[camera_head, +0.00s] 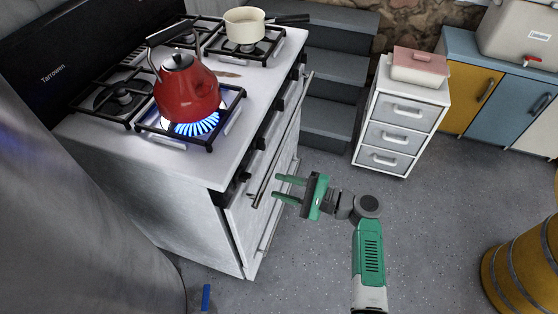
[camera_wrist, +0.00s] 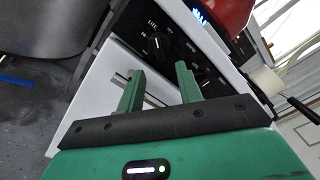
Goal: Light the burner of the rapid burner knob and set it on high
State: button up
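The white stove (camera_head: 200,165) stands at the left in the head view. Blue flame (camera_head: 197,125) burns on its near front burner, under a red kettle (camera_head: 186,92). The flame also shows in the wrist view (camera_wrist: 198,17). Dark knobs line the front panel; one knob (camera_wrist: 158,45) has "LITE" and "OFF" markings beside it. A second knob (camera_wrist: 204,80) is partly hidden by a finger. Which is the rapid burner knob, and its exact setting, I cannot tell. My gripper (camera_head: 278,188) is open and empty, in front of the stove; its fingers (camera_wrist: 158,72) point toward the panel.
A long oven handle (camera_head: 283,138) runs along the stove front near my gripper. A cream pot (camera_head: 245,25) sits on the far burner. Grey steps (camera_head: 330,95), a white drawer unit (camera_head: 400,125) and a yellow barrel (camera_head: 525,270) stand around. The floor between is clear.

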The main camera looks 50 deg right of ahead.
aim_at(249, 178)
jog(key=b+x, duration=0.2)
jog(key=x, duration=0.5)
jog(key=shift+a+f, duration=0.1)
jog(key=shift+a, duration=0.05)
jog(key=shift+w+a, duration=0.2)
jog(key=shift+w, duration=0.3)
grip_shut()
